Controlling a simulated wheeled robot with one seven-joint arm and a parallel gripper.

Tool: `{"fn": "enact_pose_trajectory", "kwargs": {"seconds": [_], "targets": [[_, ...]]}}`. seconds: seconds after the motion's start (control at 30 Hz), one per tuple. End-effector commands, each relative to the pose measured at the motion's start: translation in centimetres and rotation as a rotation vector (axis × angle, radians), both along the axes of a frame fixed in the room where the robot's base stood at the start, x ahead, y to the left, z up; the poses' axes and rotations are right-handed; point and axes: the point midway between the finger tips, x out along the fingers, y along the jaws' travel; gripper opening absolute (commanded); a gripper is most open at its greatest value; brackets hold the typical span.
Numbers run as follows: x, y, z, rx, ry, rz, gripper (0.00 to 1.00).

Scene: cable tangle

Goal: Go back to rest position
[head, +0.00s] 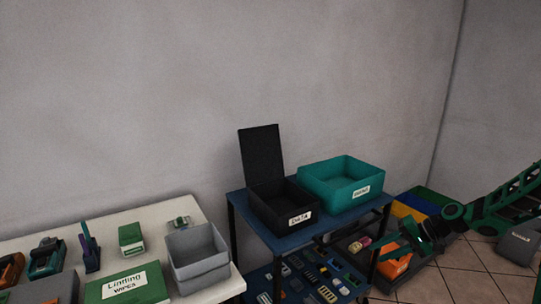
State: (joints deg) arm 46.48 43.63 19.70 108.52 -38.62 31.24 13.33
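My gripper (396,242) is at the lower right, at the end of my dark green arm that comes in from the right edge. Its two fingers look spread apart, with nothing seen between them. It hangs to the right of the blue cart (236,199), in front of an orange bin (396,268) on the floor side. The gripper hides part of that bin.
An open-lidded black box (262,205) labelled DATA and a teal box (313,183) stand on the cart, with several small connectors on its lower shelf. A white table (150,214) at left holds tools, a wipes box (112,291) and grey bins (197,262).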

Motion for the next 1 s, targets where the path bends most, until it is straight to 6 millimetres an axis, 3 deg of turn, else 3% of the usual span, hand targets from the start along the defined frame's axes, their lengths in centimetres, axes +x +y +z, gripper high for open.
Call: {"fn": "enact_pose_trajectory", "kwargs": {"seconds": [0.57,1.0], "targets": [[-14.3,-2.5,8.9,-0.495,0.200,0.065,0.33],[-27.8,-3.7,16.0,-0.698,0.294,-0.019,0.33]]}}
